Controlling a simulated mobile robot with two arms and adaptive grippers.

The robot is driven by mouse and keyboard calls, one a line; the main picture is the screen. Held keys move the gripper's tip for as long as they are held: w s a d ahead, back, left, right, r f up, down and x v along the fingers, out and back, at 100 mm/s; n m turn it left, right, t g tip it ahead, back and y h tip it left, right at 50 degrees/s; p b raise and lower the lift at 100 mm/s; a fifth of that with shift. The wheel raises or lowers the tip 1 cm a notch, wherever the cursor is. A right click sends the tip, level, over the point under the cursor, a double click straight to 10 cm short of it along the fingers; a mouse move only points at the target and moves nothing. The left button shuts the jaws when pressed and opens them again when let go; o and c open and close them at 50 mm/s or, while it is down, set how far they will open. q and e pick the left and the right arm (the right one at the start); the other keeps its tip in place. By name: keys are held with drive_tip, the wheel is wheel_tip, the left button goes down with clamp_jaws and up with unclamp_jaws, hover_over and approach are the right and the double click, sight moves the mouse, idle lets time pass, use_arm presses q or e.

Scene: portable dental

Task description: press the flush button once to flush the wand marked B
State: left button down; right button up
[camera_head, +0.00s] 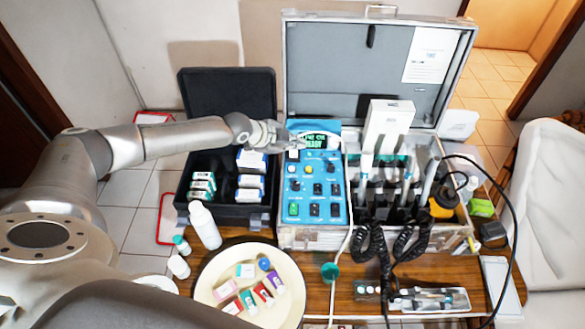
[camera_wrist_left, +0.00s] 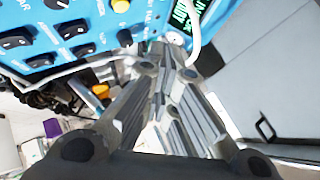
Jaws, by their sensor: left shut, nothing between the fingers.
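The blue control panel (camera_head: 327,205) sits in the open metal case, with several black switches, a yellow knob (camera_head: 308,169), a green button (camera_head: 293,209) and a lit green display (camera_head: 314,141). The labels are too small to tell which is the flush button. Several wands (camera_head: 430,177) stand in black holders right of the panel; I cannot read a B mark. My left gripper (camera_head: 291,145) is shut and empty at the panel's upper left, near the display. In the left wrist view its fingers (camera_wrist_left: 158,55) point at the panel (camera_wrist_left: 75,22); contact is unclear. My right gripper is not visible.
A black case (camera_head: 226,208) with small boxes stands left of the panel. A white bottle (camera_head: 204,225) and a round tray (camera_head: 206,282) with small boxes are in front. Black coiled cords (camera_head: 372,250) and a green cup (camera_head: 330,271) lie near the case's front edge.

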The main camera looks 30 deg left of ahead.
sight(292, 168)
use_arm(q)
drive_tip(key=f+b, duration=0.3)
drive_tip(key=f, duration=0.1)
drive_tip(key=f+b, duration=0.3)
drive_tip(key=f, duration=0.1)
drive_tip(key=shift+w+a+b, duration=0.1)
drive_tip(key=shift+w+b, duration=0.1)
drive_tip(key=shift+b, duration=0.15)
drive_tip(key=shift+f, duration=0.25)
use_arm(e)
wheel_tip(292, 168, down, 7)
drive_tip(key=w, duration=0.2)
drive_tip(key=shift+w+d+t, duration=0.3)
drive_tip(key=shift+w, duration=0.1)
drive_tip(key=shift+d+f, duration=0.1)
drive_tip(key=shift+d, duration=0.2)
use_arm(q)
drive_tip(key=shift+b, duration=0.3)
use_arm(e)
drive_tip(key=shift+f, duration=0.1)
use_arm(q)
drive_tip(key=shift+f+b, duration=0.45)
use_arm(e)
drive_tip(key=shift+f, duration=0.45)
